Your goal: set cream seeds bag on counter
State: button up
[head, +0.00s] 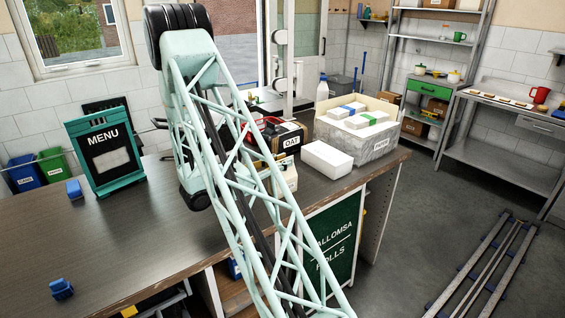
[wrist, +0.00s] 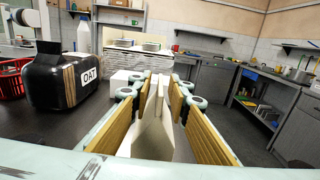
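A cream bag (head: 286,177) with a small label shows behind my arm's lattice in the head view, over the dark counter (head: 215,235) in front of the black OAT container (head: 287,140). I cannot tell whether its base touches the counter. In the wrist view the cream bag (wrist: 156,128) sits between the ochre finger pads of my gripper (wrist: 163,92). The fingers stand on both sides of it, and I cannot tell whether they press on it. In the head view the gripper is mostly hidden by the arm.
A white box (head: 327,160) and a grey-white tray (head: 372,140) with packages stand on the counter's right part. The OAT container (wrist: 70,80) and a red basket (wrist: 12,78) are at left in the wrist view. A MENU board (head: 104,150) stands left. The front-left counter is mostly clear.

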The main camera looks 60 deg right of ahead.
jog(key=shift+r, duration=0.2)
jog(key=p+v, duration=0.1)
jog(key=v, duration=1.1)
dwell(0.4)
dwell(0.4)
jog(key=shift+r, duration=0.1)
